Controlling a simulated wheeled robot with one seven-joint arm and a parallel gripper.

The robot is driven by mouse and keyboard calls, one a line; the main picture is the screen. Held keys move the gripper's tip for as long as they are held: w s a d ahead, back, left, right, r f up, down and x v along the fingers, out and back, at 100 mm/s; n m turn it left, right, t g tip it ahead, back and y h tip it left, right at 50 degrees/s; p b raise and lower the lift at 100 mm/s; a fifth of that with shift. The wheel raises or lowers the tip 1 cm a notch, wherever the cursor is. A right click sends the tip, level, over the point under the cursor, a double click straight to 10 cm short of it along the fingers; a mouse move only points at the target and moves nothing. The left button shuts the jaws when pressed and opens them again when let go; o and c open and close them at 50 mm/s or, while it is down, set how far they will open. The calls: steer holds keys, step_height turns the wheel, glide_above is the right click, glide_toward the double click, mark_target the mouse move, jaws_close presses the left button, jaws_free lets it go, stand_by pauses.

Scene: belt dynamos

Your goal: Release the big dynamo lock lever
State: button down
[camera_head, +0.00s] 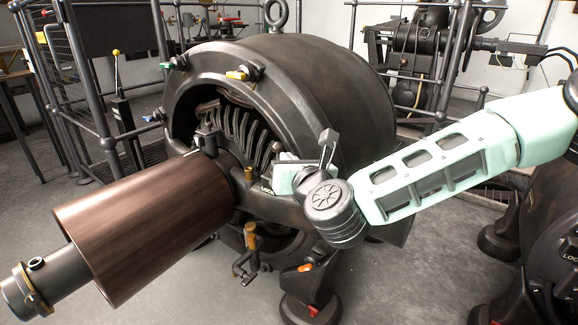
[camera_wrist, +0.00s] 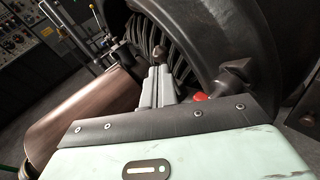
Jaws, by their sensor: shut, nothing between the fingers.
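The big dynamo (camera_head: 330,75) is a dark round machine in the middle of the head view, with a brown cylinder (camera_head: 150,225) on its shaft. My gripper (camera_head: 272,180) is at the dynamo's open front, right of the shaft; its fingertips are hard to make out there. In the wrist view my gripper (camera_wrist: 160,72) is shut and empty, its fingers close to a dark knob (camera_wrist: 160,54); contact cannot be told. A red part (camera_wrist: 200,97) shows just right of the fingers. I cannot tell which part is the lock lever.
A yellow-knobbed lever (camera_head: 117,75) stands left of the dynamo by metal railings (camera_head: 95,95). Another dark machine (camera_head: 555,230) stands close at right. Bare floor lies front left.

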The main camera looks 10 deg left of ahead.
steer(key=p+v, duration=0.2)
steer(key=v, duration=0.8)
steer(key=shift+p, duration=0.3)
steer(key=shift+s, duration=0.15)
